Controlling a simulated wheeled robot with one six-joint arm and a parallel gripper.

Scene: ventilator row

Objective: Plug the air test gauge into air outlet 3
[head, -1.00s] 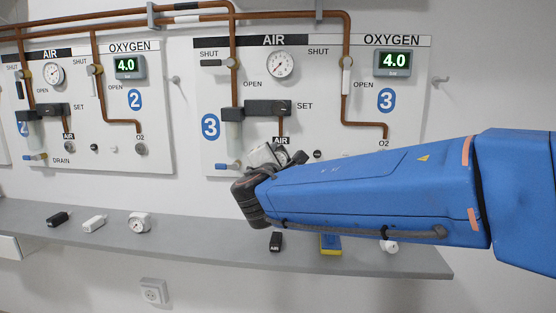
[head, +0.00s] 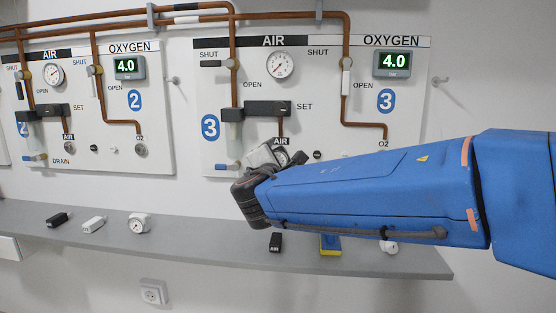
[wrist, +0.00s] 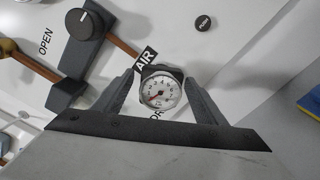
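The air test gauge (wrist: 158,92), a round white dial in a dark body, sits between the two fingers of my gripper (wrist: 160,80) in the wrist view. Both fingertips look closed against the sides of its body. It is right below the AIR label (wrist: 145,58) and covers the outlet there, so I cannot tell whether it is seated. In the head view the gauge (head: 282,158) shows partly behind my gripper (head: 290,158), under the AIR label of panel 3 (head: 210,127).
A grey shelf (head: 190,232) runs below the panels. On it are a black plug (head: 276,242), a yellow and blue block (head: 330,244), a white item (head: 389,247) and, to the left, another gauge (head: 138,223). A dark knob (wrist: 80,23) stands near the outlet.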

